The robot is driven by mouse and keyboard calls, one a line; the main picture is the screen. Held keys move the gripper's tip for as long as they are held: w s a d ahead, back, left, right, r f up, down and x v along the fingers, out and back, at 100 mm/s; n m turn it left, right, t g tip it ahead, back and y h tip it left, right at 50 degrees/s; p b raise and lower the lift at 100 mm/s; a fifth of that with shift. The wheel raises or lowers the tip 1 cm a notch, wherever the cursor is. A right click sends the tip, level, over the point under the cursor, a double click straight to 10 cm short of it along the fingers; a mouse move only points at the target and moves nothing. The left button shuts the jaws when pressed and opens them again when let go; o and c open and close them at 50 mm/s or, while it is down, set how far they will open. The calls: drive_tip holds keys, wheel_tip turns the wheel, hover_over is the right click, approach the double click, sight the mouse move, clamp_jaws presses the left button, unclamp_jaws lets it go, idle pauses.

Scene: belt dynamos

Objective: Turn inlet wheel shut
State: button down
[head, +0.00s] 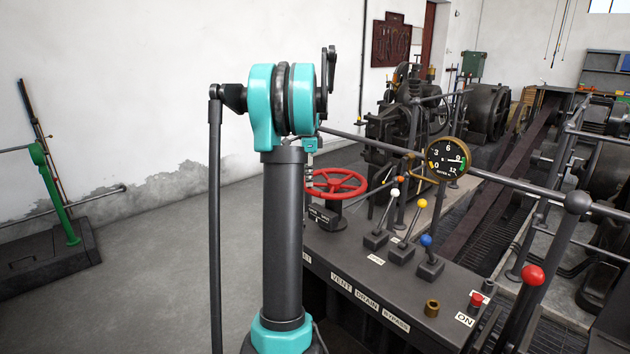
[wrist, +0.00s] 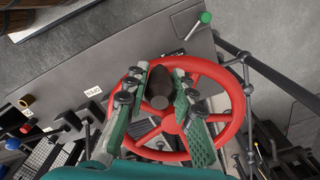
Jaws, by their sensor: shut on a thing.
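The inlet wheel is a red spoked handwheel (head: 347,190) at the far left end of the dark control bench, lying about level on its stem. In the wrist view its red rim (wrist: 241,110) fills the middle. My gripper (wrist: 162,88) reaches over the wheel, its two green-padded fingers on either side of a dark rounded knob (wrist: 158,88) near the wheel's middle. The fingers are shut on this knob. In the head view my arm hides most of the gripper and the wheel's left edge.
White, yellow and blue-knobbed levers (head: 426,241) stand right of the wheel. A round black gauge (head: 447,159) sits on the rail above them. Open floor (head: 170,270) lies to the left.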

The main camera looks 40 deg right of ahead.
drive_tip(key=w+d+m, duration=0.1)
drive_tip(key=w+m, duration=0.1)
drive_tip(key=m, duration=0.1)
drive_tip(key=w+d+m, duration=0.1)
drive_tip(key=w+m, duration=0.2)
drive_tip(key=w+d+m, duration=0.2)
drive_tip(key=w+m, duration=0.1)
drive_tip(key=shift+w+d, duration=0.1)
drive_tip(key=d, duration=0.1)
drive_tip(key=w+d+m, duration=0.1)
drive_tip(key=d, duration=0.1)
drive_tip(key=w+d+m, duration=0.1)
drive_tip(key=d, duration=0.1)
drive_tip(key=shift+w, duration=0.15)
drive_tip(key=d, duration=0.4)
drive_tip(key=shift+d, duration=0.2)
drive_tip(key=shift+s+d+m, duration=0.2)
drive_tip(key=shift+d+m, duration=0.7)
drive_tip(key=shift+s+d, duration=0.25)
drive_tip(key=shift+d, duration=0.35)
drive_tip(key=c, duration=1.3)
unclamp_jaws()
drive_tip(key=shift+d, duration=0.1)
drive_tip(key=shift+o, duration=0.2)
drive_tip(key=shift+r, duration=0.1)
